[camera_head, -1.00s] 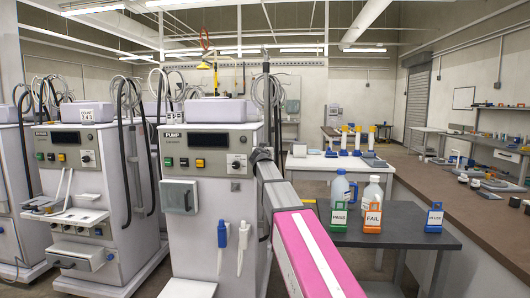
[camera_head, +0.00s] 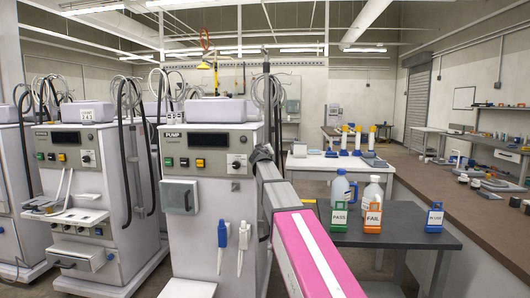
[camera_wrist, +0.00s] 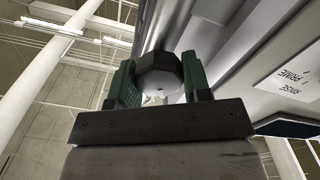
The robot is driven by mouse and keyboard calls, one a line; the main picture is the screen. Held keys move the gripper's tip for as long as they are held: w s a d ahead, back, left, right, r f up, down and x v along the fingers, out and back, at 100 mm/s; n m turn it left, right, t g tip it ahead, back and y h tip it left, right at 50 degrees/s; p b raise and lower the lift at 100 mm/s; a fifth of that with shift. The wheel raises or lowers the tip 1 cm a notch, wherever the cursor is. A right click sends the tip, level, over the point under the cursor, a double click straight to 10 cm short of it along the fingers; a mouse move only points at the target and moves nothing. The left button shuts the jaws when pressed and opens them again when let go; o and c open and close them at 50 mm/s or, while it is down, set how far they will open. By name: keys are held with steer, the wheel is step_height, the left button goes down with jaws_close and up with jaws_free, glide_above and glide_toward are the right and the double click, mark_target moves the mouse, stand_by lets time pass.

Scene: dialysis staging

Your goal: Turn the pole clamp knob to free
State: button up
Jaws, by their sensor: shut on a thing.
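The pole clamp knob (camera_wrist: 160,72), dark and faceted with a pale centre, shows in the wrist view. My gripper (camera_wrist: 158,82) has its two green fingers on either side of the knob, shut on it. A grey upright pole (camera_wrist: 162,25) rises behind the knob, and the rest of the clamp is hidden. In the head view my arm reaches forward along the right side of the middle pump machine (camera_head: 205,215). The knob and fingertips cannot be made out there.
A printed panel with RINSE and PRIME labels (camera_wrist: 296,80) is close on the right in the wrist view. A dark table (camera_head: 400,238) with bottles and PASS (camera_head: 340,216) and FAIL (camera_head: 373,217) tags stands right of my arm. Another machine (camera_head: 85,200) stands left.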

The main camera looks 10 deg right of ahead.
steer(key=n, duration=0.7)
steer(key=shift+a+f, duration=0.1)
steer(key=n, duration=0.7)
steer(key=shift+f, duration=0.1)
steer(key=n, duration=0.7)
steer(key=shift+f, duration=0.15)
steer(key=n, duration=0.6)
steer(key=shift+n, duration=0.4)
steer(key=shift+f, duration=0.1)
steer(key=o, duration=0.6)
steer(key=shift+s, duration=0.15)
